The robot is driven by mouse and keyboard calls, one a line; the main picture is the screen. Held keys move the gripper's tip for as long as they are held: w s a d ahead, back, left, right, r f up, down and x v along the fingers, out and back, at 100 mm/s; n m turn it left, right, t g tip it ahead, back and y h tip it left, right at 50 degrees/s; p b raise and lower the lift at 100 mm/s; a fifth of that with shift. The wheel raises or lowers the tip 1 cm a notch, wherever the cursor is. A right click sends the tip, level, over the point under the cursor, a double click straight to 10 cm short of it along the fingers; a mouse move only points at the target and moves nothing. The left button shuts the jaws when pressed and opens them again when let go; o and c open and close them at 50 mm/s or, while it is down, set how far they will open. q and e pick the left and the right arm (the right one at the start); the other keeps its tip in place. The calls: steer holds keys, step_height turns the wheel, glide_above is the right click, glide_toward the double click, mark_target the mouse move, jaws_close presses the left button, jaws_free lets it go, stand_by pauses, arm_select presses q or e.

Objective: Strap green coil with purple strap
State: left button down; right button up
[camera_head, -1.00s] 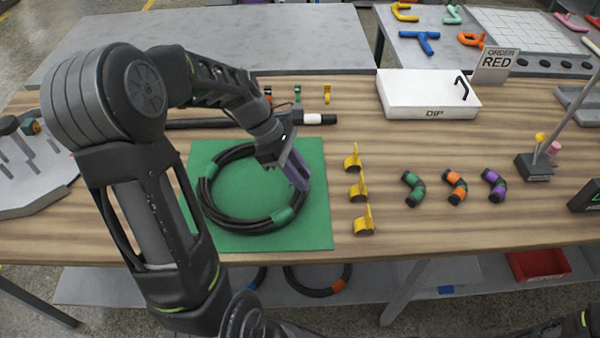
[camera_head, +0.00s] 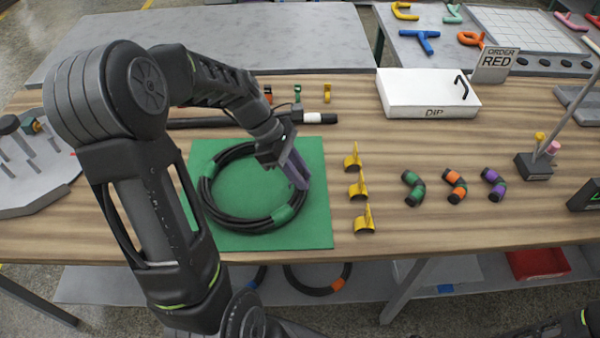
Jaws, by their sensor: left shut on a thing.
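The green coil (camera_head: 235,224) is a black hose loop with green bands, lying flat on a green mat (camera_head: 317,232). My left gripper (camera_head: 291,172) is at the coil's right side, pointing down. It is shut on the purple strap (camera_head: 297,174), which shows as a purple piece over the coil's right edge. The gripper partly hides the strap, so I cannot tell whether it wraps around the hose.
Several yellow clips (camera_head: 363,220) stand right of the mat. Short bent hoses with green (camera_head: 413,188), orange (camera_head: 455,187) and purple (camera_head: 494,184) bands lie farther right. A white DIP box (camera_head: 428,93) sits behind. A dark rod (camera_head: 215,123) lies behind the mat.

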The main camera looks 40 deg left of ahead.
arm_select(q)
steer(key=shift+f, duration=0.25)
steer(key=shift+f+b, duration=0.65)
steer(key=shift+f, duration=0.2)
steer(key=shift+f, duration=0.3)
stand_by(0.3)
